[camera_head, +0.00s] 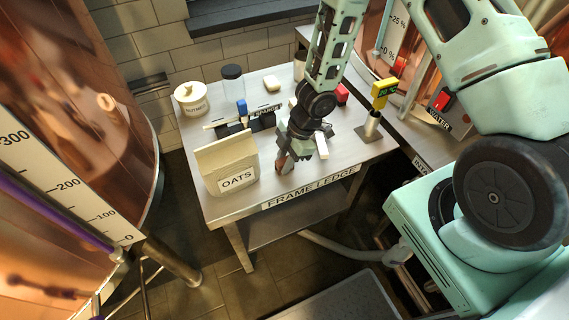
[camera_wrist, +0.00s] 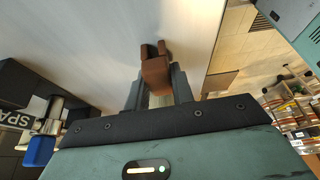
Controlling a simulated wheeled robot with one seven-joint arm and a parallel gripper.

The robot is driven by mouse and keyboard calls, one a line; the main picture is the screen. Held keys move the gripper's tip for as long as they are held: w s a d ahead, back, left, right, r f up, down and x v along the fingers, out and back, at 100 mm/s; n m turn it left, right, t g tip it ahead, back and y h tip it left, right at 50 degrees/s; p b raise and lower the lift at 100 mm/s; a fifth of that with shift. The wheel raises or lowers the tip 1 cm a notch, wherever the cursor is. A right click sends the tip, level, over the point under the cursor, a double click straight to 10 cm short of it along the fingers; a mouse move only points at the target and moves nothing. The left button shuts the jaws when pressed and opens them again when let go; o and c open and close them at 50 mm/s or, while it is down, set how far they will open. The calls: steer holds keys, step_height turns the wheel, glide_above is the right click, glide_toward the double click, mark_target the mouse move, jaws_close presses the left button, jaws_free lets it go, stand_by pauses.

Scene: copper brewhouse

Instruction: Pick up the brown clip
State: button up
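The brown clip (camera_wrist: 156,76) is between my gripper's two fingers in the wrist view, with its two prongs pointing away from my palm. My gripper (camera_wrist: 157,88) looks shut on the clip, with a finger against each side. In the head view my gripper (camera_head: 288,158) points down near the front edge of the steel table marked FRAME LEDGE (camera_head: 300,205). The brown clip (camera_head: 281,165) shows in part at the fingertips there. I cannot tell whether it touches the table top.
An OATS bag (camera_head: 228,166) stands close left of my gripper. Behind are a black SPARGE rack (camera_head: 262,123) with a blue-handled tool (camera_head: 242,108), a lidded pot (camera_head: 190,98) and a jar (camera_head: 233,83). A yellow meter (camera_head: 383,88) stands right.

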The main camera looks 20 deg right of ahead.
mark_target(285, 160)
steer(key=shift+r, duration=0.1)
step_height(285, 160, up, 10)
steer(key=p, duration=0.5)
stand_by(0.9)
